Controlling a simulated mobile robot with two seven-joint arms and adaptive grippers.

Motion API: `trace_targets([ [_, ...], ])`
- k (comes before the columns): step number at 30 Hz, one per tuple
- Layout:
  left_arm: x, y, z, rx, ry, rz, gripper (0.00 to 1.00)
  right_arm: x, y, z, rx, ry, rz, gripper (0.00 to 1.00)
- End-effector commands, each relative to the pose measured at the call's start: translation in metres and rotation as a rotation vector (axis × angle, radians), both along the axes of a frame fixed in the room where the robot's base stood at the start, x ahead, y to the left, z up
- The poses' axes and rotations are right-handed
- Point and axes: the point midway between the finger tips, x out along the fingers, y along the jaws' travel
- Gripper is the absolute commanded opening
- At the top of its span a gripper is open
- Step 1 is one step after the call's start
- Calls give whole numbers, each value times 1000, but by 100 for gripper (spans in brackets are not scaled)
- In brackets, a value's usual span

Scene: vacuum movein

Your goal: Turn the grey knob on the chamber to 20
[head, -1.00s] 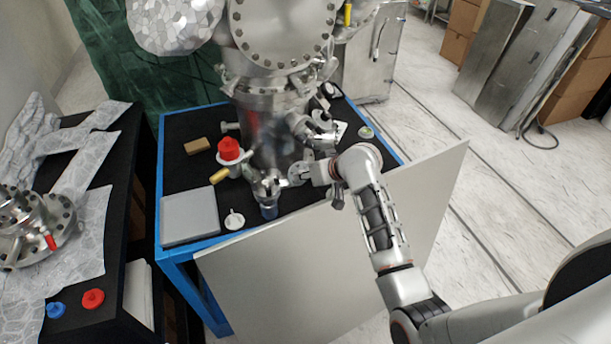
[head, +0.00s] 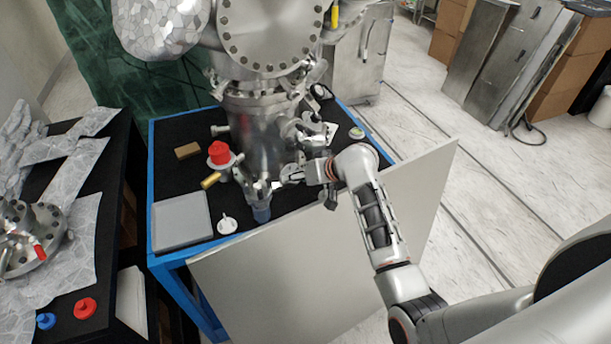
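The steel chamber (head: 262,130) stands upright on the black-topped table with the blue frame (head: 152,215). My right arm comes in from the right, and its gripper (head: 288,176) is at the front right side of the chamber, close to a small metal port. The fingers are small and overlap the metal fittings, so I cannot tell whether they are open or shut. I cannot make out a grey knob or its scale for certain; it may be hidden by the gripper or among the fittings. A bluish-grey cylinder (head: 262,213) sits below the port. My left gripper is out of view.
A red knob (head: 219,152) and a yellow handle (head: 211,181) are left of the chamber. A grey tray (head: 182,222) and a white round part (head: 227,225) lie on the table. A large pale panel (head: 300,285) leans before it. A side table (head: 110,190) stands left.

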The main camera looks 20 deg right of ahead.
Motion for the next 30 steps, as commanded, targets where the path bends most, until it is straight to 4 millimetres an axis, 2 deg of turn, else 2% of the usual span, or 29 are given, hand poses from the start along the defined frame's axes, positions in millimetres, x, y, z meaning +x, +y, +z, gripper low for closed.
trace_targets([
  [5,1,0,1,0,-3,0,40,-14,-8,15,-1,-2,-1,40],
  [18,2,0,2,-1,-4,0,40,-65,-36,69,-1,-2,-1,40],
  [24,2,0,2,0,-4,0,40,-75,-41,78,0,1,-1,40],
  [30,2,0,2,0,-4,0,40,-76,-41,79,0,1,-1,40],
])
